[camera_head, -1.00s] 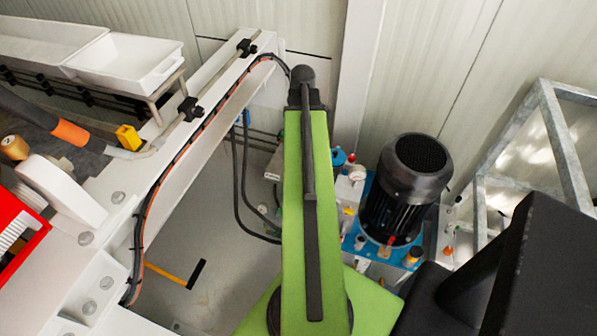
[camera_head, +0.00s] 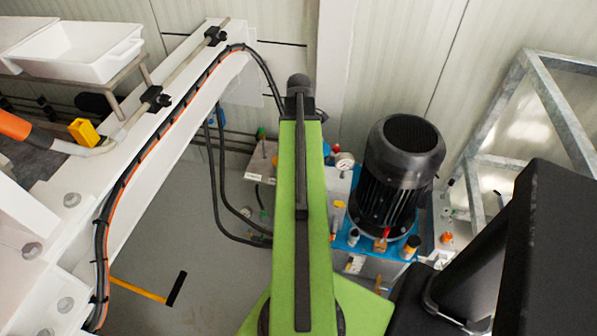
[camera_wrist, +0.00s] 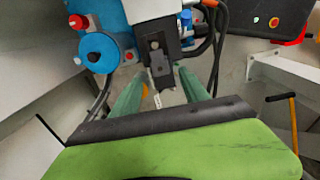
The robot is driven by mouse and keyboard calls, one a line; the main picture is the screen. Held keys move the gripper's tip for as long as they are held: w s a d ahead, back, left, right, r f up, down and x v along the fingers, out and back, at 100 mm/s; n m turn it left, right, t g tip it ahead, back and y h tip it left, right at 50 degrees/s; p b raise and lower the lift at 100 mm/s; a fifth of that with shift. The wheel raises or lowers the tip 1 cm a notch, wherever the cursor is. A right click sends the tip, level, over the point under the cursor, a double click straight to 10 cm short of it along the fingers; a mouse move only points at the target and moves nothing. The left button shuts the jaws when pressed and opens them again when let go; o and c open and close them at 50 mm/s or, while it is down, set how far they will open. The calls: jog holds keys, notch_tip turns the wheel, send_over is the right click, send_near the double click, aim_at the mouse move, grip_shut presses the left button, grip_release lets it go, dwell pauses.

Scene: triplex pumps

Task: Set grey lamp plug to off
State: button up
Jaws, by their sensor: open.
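I cannot pick out a grey lamp plug for certain. In the wrist view a dark grey block-shaped connector (camera_wrist: 155,55) hangs in the upper middle, in line with the gap between my fingers. I cannot tell whether it is the plug. My gripper (camera_wrist: 157,82) shows as two green fingers, spread apart, with nothing seen held between them. I cannot tell whether either finger touches the connector. In the head view my green arm rises through the middle, and my gripper cannot be made out there.
In the head view a black motor (camera_head: 398,180) stands on a blue base, with a gauge (camera_head: 344,161) beside it. A white beam (camera_head: 150,140) with cables fills the left, and a metal frame (camera_head: 545,95) the right.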

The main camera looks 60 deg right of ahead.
notch_tip(320, 180, down, 8)
jog(key=b, duration=0.6)
jog(key=shift+f+b, duration=0.15)
jog(key=shift+b, duration=0.25)
grip_shut()
dwell(0.6)
